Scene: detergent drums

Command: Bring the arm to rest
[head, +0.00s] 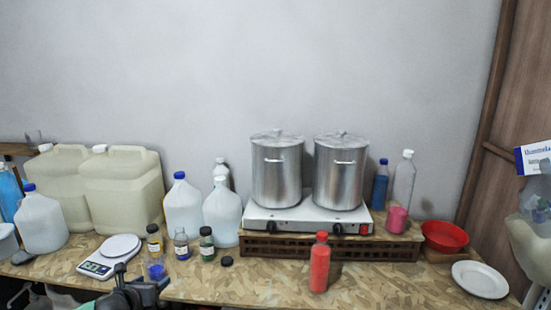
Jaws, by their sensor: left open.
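My left gripper (141,282) shows at the bottom edge, left of the middle, dark and open. It is in front of the table's front edge, and most of my arm is below the picture. Nothing shows between its fingers that I can make out as held. A small blue cup (156,270) appears just behind it; I cannot tell whether they touch. My right gripper is out of view.
The wooden table (215,285) holds a scale (97,267), several small bottles, jugs and canisters at left. Two steel pots (277,172) stand on a hotplate (290,215). A red bottle (320,265) stands in front, with a red bowl (445,236) and white plate (480,279) at right.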

